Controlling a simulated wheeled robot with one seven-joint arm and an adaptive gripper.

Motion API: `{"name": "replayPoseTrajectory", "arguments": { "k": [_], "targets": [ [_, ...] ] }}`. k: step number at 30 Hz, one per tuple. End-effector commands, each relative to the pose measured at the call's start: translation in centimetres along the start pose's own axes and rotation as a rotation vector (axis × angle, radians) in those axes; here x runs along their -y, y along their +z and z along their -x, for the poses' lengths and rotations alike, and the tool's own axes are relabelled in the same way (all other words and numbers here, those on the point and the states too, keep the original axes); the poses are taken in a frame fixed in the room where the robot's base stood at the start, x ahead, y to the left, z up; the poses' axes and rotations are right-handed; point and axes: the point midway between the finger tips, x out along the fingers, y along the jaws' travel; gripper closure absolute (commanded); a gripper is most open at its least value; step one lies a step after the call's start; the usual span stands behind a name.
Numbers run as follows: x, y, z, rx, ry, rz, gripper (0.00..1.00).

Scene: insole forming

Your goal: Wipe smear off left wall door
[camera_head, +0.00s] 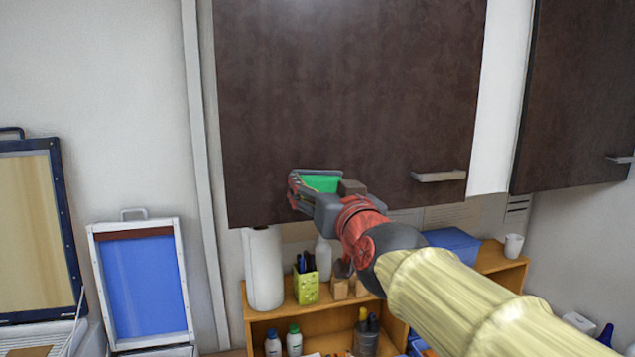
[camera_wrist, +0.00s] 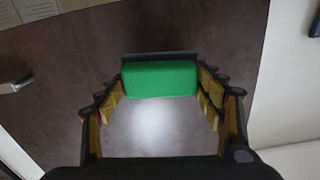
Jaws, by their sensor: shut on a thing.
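The left wall door (camera_head: 345,85) is a dark brown, mottled cabinet door with a grey bar handle (camera_head: 438,176) at its lower right. My gripper (camera_head: 316,190) is in front of the door's lower left part, near its bottom edge. It is shut on a green sponge (camera_head: 321,183). In the wrist view the sponge (camera_wrist: 160,79) sits between the two fingers, with the brown door surface (camera_wrist: 70,90) behind it. I cannot tell whether the sponge touches the door. I make out no clear smear; a pale bright patch lies below the sponge in the wrist view and may be glare.
Below the door, a wooden shelf (camera_head: 257,313) holds a paper roll (camera_head: 263,268), a yellow-green pen holder (camera_head: 306,286), bottles and a white cup (camera_head: 513,246). A second dark cabinet door (camera_head: 580,95) hangs at right. A blue framed screen (camera_head: 146,288) stands at lower left.

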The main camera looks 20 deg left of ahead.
Motion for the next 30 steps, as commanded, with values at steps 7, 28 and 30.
{"name": "replayPoseTrajectory", "arguments": {
  "k": [7, 28, 30],
  "targets": [
    [0.0, -0.1, 1.3, -0.002, 0.0, 0.0, 0.53],
    [0.0, -0.2, 4.1, -0.002, 0.0, 0.0, 0.53],
    [0.0, -0.1, 4.3, -0.001, 0.0, 0.0, 0.53]
  ]
}}
